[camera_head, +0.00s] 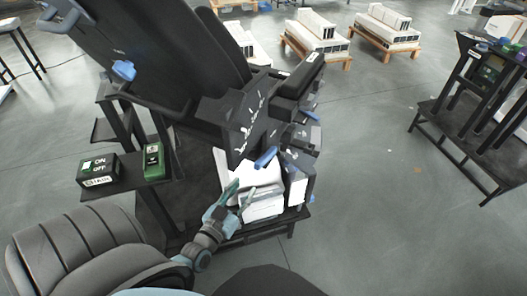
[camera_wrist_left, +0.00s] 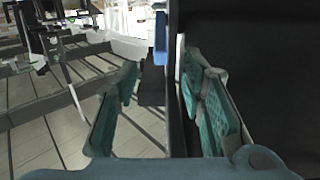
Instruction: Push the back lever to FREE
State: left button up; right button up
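A dark machine (camera_head: 238,122) with a large tilted black panel stands in the middle of the head view. A blue lever (camera_head: 265,157) sticks out from its near side. Another blue lever (camera_head: 310,115) is at its right side, and a blue handle (camera_head: 123,70) is on the panel at upper left. I cannot tell which is the back lever or read any FREE mark. My left gripper (camera_head: 238,193) is open, just below and left of the near blue lever. In the left wrist view a blue strip (camera_wrist_left: 160,38) shows beyond the parted teal fingers (camera_wrist_left: 160,78). My right gripper is out of view.
White boxes (camera_head: 262,174) sit right by the left gripper. Pallets with white blocks (camera_head: 318,28) stand at the back, and a dark rack (camera_head: 470,112) at right. Grey floor (camera_head: 375,190) is clear between.

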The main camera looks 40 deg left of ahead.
aim_at(267, 155)
pick_arm(q)
jog(key=w+b, duration=0.1)
jog(key=w, duration=0.3)
jog(key=w+a+b, duration=0.1)
jog(key=w, duration=0.4)
jog(key=w+a+b, duration=0.1)
jog(key=w, duration=0.3)
jog(key=shift+w+a+r+b, duration=0.15)
jog(key=shift+w+a+b, duration=0.1)
jog(key=shift+w+b, duration=0.1)
jog(key=shift+w+a+r, duration=0.1)
jog(key=shift+w, duration=0.25)
grip_shut()
